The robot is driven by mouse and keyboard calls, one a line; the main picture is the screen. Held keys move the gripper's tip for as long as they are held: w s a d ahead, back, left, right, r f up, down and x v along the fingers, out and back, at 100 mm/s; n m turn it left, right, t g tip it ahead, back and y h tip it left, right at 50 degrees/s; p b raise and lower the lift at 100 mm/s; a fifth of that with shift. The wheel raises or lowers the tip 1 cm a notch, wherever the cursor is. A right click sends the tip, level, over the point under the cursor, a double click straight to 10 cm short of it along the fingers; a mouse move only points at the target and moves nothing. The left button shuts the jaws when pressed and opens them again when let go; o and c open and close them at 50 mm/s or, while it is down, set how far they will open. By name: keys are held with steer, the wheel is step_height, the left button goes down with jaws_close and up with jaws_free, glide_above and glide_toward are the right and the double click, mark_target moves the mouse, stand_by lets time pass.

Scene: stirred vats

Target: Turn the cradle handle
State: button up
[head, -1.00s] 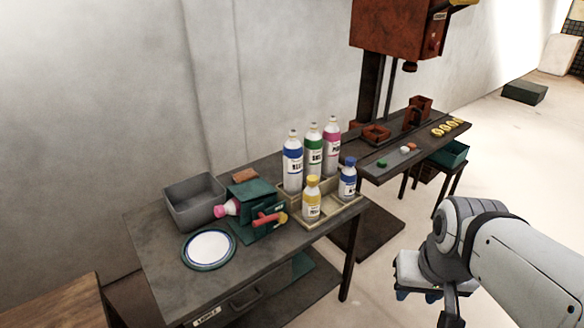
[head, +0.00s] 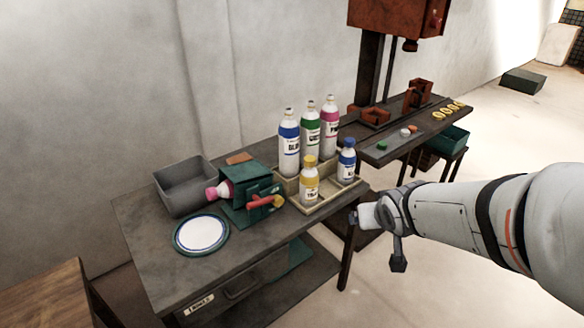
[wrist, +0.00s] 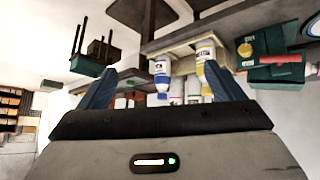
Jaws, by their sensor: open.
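The green cradle (head: 238,212) stands on the dark table, with a pink-capped bottle (head: 222,190) lying in it, its cap toward the left. The red cradle handle (head: 262,202) sticks out on the cradle's front, roughly level, with a yellow part at its right end. In the wrist view, which is upside down, the handle (wrist: 280,59) and cradle (wrist: 272,80) show at upper right. My gripper (head: 353,217) is at the table's right end, right of the cradle and apart from it. In the wrist view its blue fingers (wrist: 159,70) are spread and empty.
A wooden tray (head: 322,208) with several upright paint bottles stands between my gripper and the cradle. A white plate (head: 201,233) lies left of the cradle, and a grey bin (head: 184,192) stands behind. Another bench (head: 430,127) with a red machine is beyond.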

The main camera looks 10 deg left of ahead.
steer(key=shift+o, duration=1.1)
steer(key=w+a+f+n+t+y+b, duration=0.1)
steer(key=w+a+f+b, duration=0.1)
steer(key=w+a+f, duration=0.2)
steer(key=shift+w+a+n+t+y, duration=0.3)
steer(key=shift+w+a+t+y, duration=0.1)
steer(key=shift+w, duration=0.1)
steer(key=n+t+y+b, duration=0.2)
steer(key=n+y+b, duration=0.5)
steer(key=y, duration=0.4)
glide_toward(261, 201)
steer(key=w+a+m, duration=0.1)
steer(key=w+a, duration=0.1)
steer(key=x, duration=0.5)
steer(key=f+x, duration=0.1)
steer(key=x, duration=0.1)
steer(key=shift+a+b, duration=0.2)
steer(key=shift+b, duration=0.15)
steer(key=shift+c, duration=0.6)
